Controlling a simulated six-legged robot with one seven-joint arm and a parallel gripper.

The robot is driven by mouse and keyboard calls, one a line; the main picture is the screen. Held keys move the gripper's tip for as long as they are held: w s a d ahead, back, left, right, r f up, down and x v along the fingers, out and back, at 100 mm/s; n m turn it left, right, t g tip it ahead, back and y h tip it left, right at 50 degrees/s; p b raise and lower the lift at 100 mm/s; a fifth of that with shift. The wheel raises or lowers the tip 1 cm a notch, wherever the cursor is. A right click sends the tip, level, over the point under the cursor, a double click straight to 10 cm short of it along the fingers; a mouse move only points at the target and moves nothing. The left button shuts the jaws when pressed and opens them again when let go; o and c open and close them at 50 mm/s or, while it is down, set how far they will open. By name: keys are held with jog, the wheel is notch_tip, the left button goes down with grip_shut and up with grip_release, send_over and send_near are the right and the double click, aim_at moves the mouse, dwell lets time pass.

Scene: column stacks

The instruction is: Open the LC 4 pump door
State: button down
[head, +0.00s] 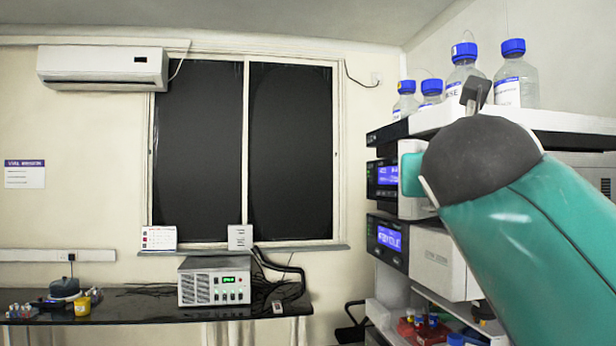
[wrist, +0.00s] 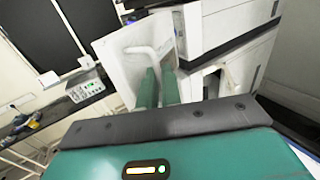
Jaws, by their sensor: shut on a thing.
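In the wrist view, a white door panel (wrist: 118,62) with a curved white handle (wrist: 143,49) stands at an angle out from the instrument stack. My gripper's two green fingers (wrist: 158,88) reach to the handle's lower part and are shut on it; the exact contact is small and partly hidden. An opening with a dark interior (wrist: 212,84) shows to the right of the fingers. In the head view, a white panel (head: 392,287) shows below the lower display module, seen nearly edge-on. My arm covers much of the stack there, and my gripper is not visible.
The stack's upper module (head: 384,180) and lower module (head: 388,240) have lit blue displays. Several blue-capped bottles (head: 515,85) stand on top. A power unit (head: 214,281) sits on the black bench (head: 130,305). Coloured items (head: 432,326) lie on the shelf below the stack.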

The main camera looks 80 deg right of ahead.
jog(key=shift+s+a+r, duration=0.1)
dwell(0.4)
jog(key=c, duration=1.6)
grip_release()
